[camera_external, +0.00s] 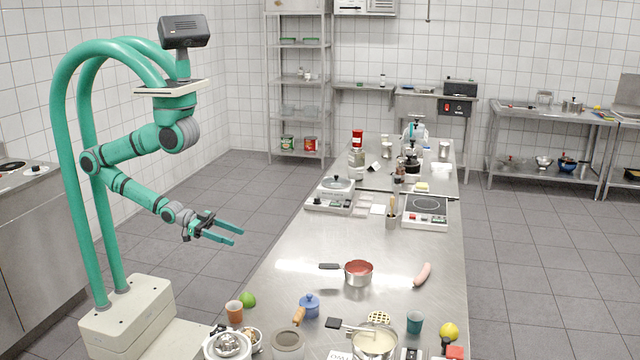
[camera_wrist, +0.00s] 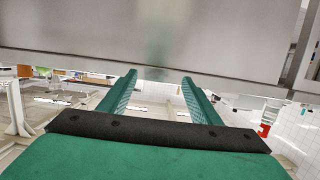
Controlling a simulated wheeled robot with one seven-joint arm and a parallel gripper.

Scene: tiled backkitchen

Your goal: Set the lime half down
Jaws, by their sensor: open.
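A green lime (camera_external: 247,300) rests on the near left part of the steel table, just right of an orange-brown cup; it is too small to tell whether it is a half. My gripper (camera_external: 239,236) is open and empty, out past the table's left edge and higher up in the picture than the lime. In the wrist view, my gripper's two green fingers (camera_wrist: 158,85) stand apart with nothing between them. No lime shows in the wrist view.
The long steel table (camera_external: 300,240) has clear room at its middle left. A steel panel (camera_wrist: 150,45) spans the wrist view's top.

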